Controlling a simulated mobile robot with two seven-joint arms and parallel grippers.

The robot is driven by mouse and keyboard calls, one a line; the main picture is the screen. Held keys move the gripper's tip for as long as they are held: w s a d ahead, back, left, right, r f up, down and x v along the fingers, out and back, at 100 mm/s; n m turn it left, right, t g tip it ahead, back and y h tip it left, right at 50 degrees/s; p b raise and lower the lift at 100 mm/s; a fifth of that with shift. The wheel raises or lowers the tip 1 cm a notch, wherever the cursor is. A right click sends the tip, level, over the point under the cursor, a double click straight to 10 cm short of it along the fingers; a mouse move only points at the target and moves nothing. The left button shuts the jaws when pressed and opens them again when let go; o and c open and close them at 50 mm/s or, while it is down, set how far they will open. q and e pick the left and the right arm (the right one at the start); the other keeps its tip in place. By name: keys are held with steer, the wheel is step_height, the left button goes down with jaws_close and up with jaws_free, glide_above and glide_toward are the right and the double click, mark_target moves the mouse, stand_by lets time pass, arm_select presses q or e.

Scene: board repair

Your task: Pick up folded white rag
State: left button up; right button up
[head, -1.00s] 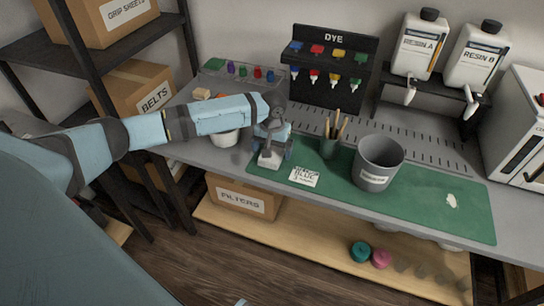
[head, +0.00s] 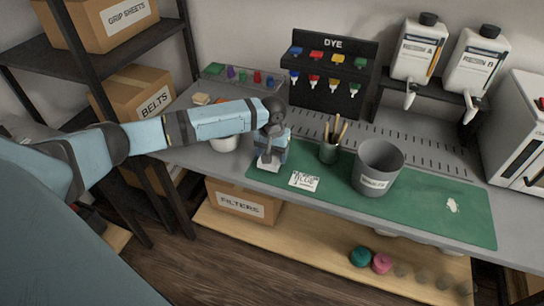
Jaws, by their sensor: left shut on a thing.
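My left gripper (head: 268,160) points down over the left end of the green mat (head: 420,205). It is shut on a small pale thing, which looks like the folded white rag (head: 268,165). The fingers cover much of the rag, and I cannot tell whether it is clear of the mat. My right gripper is not in view.
A white card (head: 304,181), a dark cup of sticks (head: 329,152) and a grey bucket (head: 378,168) stand or lie right of the gripper. A white container (head: 224,144) is partly behind my forearm. A pale patch (head: 452,205) marks the mat's right part.

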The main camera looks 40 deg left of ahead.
arm_select(q)
step_height(320, 180, up, 19)
steer(key=p, duration=0.2)
steer(key=shift+p, duration=0.3)
steer(key=shift+o, duration=0.3)
steer(key=shift+f, duration=0.1)
